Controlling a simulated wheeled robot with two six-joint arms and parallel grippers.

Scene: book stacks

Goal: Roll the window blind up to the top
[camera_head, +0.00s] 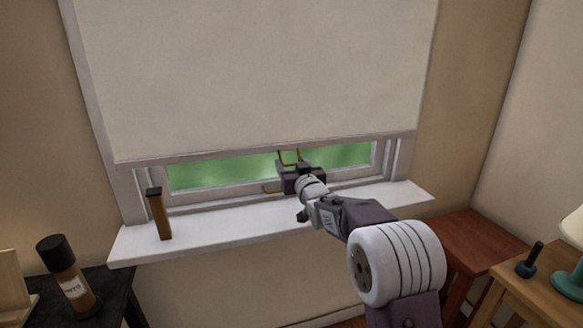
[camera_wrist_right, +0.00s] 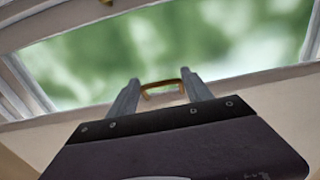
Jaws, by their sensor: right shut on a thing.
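A cream window blind (camera_head: 255,75) hangs low over the window, its bottom edge a little above the sill. A strip of green glass (camera_head: 220,171) shows below it. A U-shaped brass pull (camera_head: 288,163) hangs from the blind's bottom edge. My right gripper (camera_head: 292,168) is at this pull, in front of the glass. In the right wrist view the pull (camera_wrist_right: 161,84) sits between the two grey fingertips of my right gripper (camera_wrist_right: 163,88), which is shut on it. Part of the pull is hidden by the fingers. My left gripper is not in view.
A white sill (camera_head: 225,226) runs under the window, with an upright brown, dark-topped object (camera_head: 160,214) at its left. A dark table with a bottle (camera_head: 70,275) stands lower left. Wooden tables (camera_head: 470,248) stand at the right. The sill's middle is clear.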

